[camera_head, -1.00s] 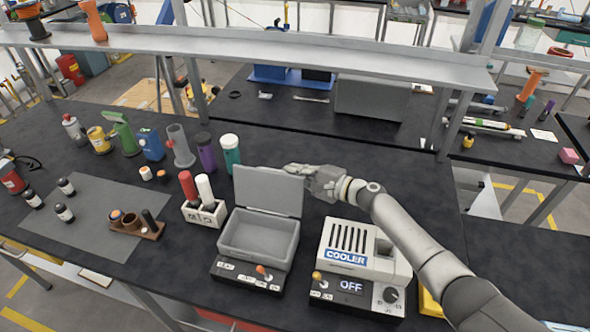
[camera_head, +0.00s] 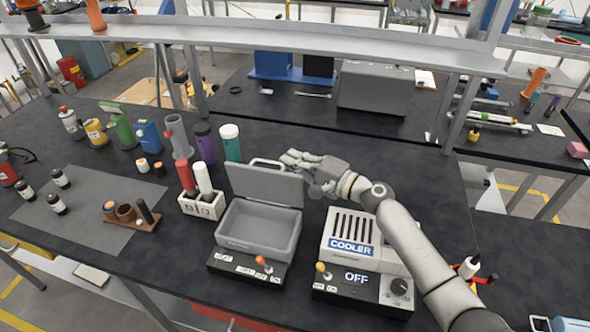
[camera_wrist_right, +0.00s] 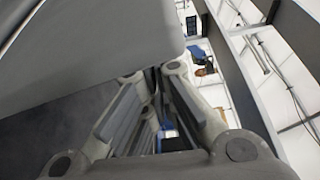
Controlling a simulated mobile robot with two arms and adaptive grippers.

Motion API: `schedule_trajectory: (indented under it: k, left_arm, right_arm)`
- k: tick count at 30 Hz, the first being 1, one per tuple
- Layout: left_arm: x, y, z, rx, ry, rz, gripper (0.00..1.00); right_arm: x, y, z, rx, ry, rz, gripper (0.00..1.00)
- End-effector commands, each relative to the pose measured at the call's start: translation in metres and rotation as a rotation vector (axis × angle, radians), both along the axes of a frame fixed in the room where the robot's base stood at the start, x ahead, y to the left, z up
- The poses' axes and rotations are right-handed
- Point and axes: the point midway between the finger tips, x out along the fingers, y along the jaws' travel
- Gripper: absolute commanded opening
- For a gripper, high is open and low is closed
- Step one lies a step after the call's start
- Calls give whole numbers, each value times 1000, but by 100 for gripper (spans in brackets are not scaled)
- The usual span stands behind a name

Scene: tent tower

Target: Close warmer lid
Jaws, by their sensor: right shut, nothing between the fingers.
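The warmer (camera_head: 235,258) is a grey box on a dark base at the middle front of the bench. In the right wrist view a large grey surface, likely the lid (camera_wrist_right: 80,45), fills the upper left beside the fingers (camera_wrist_right: 152,80). My left gripper is out of view.
A cooler (camera_head: 350,240) reading OFF stands right of the warmer, below my right arm. A white rack (camera_head: 200,207) with red and white tubes stands to its left. Purple (camera_head: 204,143) and teal (camera_head: 230,142) bottles stand behind. The bench behind the cooler is clear.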

Motion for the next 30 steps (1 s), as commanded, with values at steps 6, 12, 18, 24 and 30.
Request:
schedule_trajectory:
  k: [6,12,18,24,30]
  left_arm:
    - [0,0,-30,0,1,0,32]
    - [0,0,-38,0,0,0,32]
    - [0,0,-50,0,0,0,32]
    - [0,0,-65,0,0,0,32]
    - [0,0,-76,0,0,0,32]
  right_arm:
    - [-24,8,5,-59,-188,2,0]
    - [-46,15,11,-58,-180,3,0]
    - [-69,23,9,-56,-177,2,0]
    - [-90,29,3,-101,-314,2,0]
    - [-107,35,-3,-100,-308,3,0]
